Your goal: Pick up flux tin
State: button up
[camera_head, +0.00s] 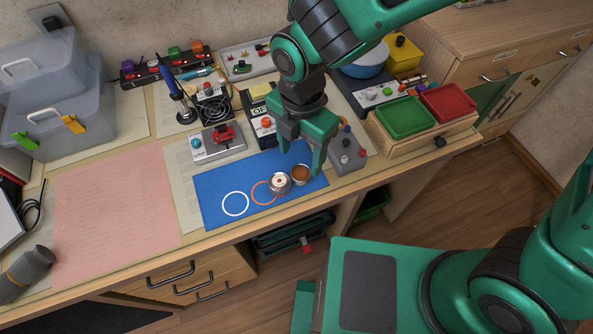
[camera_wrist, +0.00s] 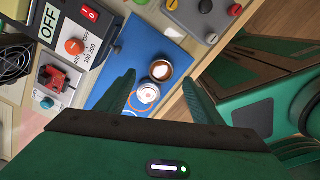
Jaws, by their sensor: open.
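An open round tin with brown contents (camera_head: 301,174), which looks like the flux tin, stands on the blue mat (camera_head: 215,184). A silver-white round piece with a red centre (camera_head: 280,183) sits right beside it, seeming to touch; I cannot tell whether it is a lid or another tin. My gripper (camera_head: 301,161) is open above the mat's right end and points down. In the wrist view, the brown tin (camera_wrist: 161,70) and the white piece (camera_wrist: 148,93) both appear between my fingers (camera_wrist: 158,78). Nothing is held.
A white ring (camera_head: 235,204) and an orange ring (camera_head: 263,194) mark the mat. A grey box with coloured knobs (camera_head: 347,153) stands close to the right. A red-topped device (camera_head: 222,137) is behind left. Green and red trays (camera_head: 404,117) are farther right. The pink sheet (camera_head: 112,205) is clear.

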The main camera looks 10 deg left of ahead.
aim_at(301, 174)
jog(key=shift+s+d+f, duration=0.1)
jog(key=shift+s+f, duration=0.05)
jog(key=shift+f, duration=1.25)
jog(key=shift+s+f, duration=0.1)
jog(key=shift+f, duration=1.3)
jog(key=c, duration=1.2)
